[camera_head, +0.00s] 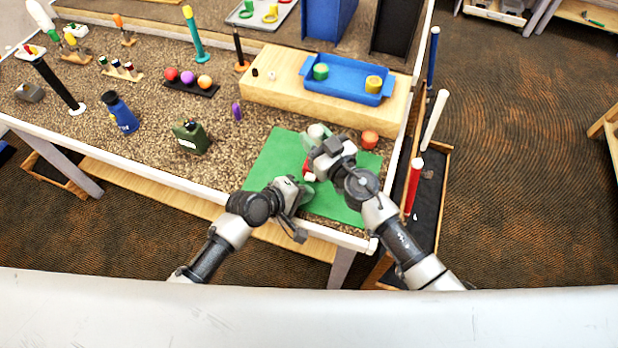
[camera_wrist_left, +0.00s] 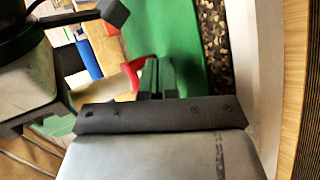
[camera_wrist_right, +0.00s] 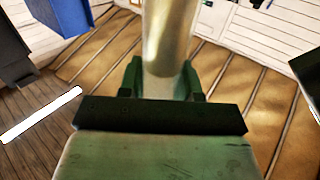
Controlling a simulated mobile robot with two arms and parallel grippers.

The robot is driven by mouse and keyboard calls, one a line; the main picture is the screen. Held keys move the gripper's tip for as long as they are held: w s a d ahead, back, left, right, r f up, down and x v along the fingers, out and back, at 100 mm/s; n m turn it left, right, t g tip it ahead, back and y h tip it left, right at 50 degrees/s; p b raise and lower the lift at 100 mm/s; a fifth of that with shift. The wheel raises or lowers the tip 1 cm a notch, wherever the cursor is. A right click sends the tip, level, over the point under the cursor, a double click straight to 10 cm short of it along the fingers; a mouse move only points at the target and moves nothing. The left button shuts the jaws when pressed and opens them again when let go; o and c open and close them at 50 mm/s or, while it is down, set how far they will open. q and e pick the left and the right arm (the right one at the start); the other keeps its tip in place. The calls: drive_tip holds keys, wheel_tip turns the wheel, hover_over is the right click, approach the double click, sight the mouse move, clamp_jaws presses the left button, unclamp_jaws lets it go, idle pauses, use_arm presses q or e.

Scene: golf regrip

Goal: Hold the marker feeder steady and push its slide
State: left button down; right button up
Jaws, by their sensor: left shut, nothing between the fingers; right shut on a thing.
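The marker feeder stands on the green mat (camera_head: 268,165) at the table's front. Its pale tube (camera_wrist_right: 168,40) is between my right gripper's fingers (camera_wrist_right: 163,80), which are shut on it. In the head view, the tube's light top (camera_head: 318,131) shows beside my right gripper (camera_head: 318,148). A red part (camera_head: 306,166) with a white end shows low between the grippers. My left gripper (camera_head: 306,186) is shut and empty beside it. In the left wrist view, the closed fingertips (camera_wrist_left: 158,68) are close to the red part (camera_wrist_left: 133,72); contact is unclear. My grippers hide much of the feeder.
A wooden block (camera_head: 270,95) carrying a blue tray (camera_head: 345,88) lies behind. Golf clubs (camera_head: 435,118) stand in a rack at right.

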sight(297, 218)
use_arm(q)
drive_tip(key=shift+w+d, duration=0.15)
drive_tip(key=shift+w, duration=0.25)
drive_tip(key=shift+w+d, duration=0.25)
drive_tip(key=shift+w, duration=0.5)
idle(0.9)
drive_tip(key=shift+s, duration=0.1)
drive_tip(key=shift+s+a, duration=0.2)
drive_tip(key=shift+s, duration=0.35)
drive_tip(key=shift+s+a, duration=0.2)
drive_tip(key=shift+s, duration=0.35)
drive_tip(key=shift+s+a, duration=0.25)
drive_tip(key=shift+s, duration=0.55)
drive_tip(key=shift+s+a, duration=0.3)
drive_tip(key=shift+s, duration=0.45)
drive_tip(key=shift+s+a, duration=0.25)
drive_tip(key=shift+s, duration=0.55)
idle(0.6)
drive_tip(key=s, duration=0.2)
drive_tip(key=s+a, duration=0.1)
drive_tip(key=shift+s, duration=0.35)
